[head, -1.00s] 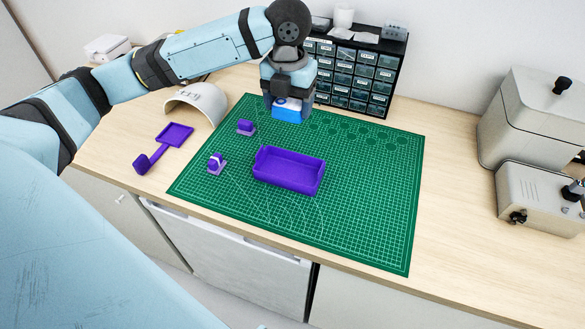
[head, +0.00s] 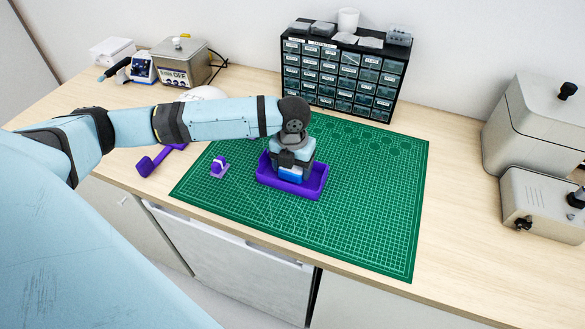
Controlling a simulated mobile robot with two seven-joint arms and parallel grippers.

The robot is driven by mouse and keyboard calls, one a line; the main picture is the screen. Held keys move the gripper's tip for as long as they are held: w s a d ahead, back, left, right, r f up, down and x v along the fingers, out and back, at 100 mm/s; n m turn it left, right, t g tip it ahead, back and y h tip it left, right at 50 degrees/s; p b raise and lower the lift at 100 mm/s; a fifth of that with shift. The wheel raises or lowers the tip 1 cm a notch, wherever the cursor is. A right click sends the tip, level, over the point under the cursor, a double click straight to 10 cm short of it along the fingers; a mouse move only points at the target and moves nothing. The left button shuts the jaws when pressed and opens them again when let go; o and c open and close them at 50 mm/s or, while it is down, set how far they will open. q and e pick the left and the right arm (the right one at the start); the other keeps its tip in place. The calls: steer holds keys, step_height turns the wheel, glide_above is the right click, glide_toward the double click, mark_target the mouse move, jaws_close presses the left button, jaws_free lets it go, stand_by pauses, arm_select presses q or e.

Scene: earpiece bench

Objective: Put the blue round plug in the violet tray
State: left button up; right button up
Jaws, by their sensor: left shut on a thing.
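The violet tray (head: 318,186) is an open, low-walled box on the green mat. My left gripper (head: 290,180) points down over the tray, its tips at or just inside the walls. It is shut on a blue thing, taken as the blue round plug (head: 290,174), whose blue surface shows low at the jaws. The plug's round shape is hidden by the gripper, and I cannot tell whether it touches the tray floor. My right gripper is not in view.
A small violet holder (head: 219,167) stands on the green cutting mat (head: 370,220) left of the tray. A violet scoop-like piece (head: 147,166) lies further left, partly behind my arm. A black drawer cabinet (head: 343,75) stands behind. The mat's right side is clear.

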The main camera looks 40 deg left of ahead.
arm_select(q)
steer(key=shift+f, duration=0.5)
steer(key=shift+f, duration=0.1)
steer(key=o, duration=0.9)
step_height(320, 180, up, 12)
steer(key=shift+r, duration=0.15)
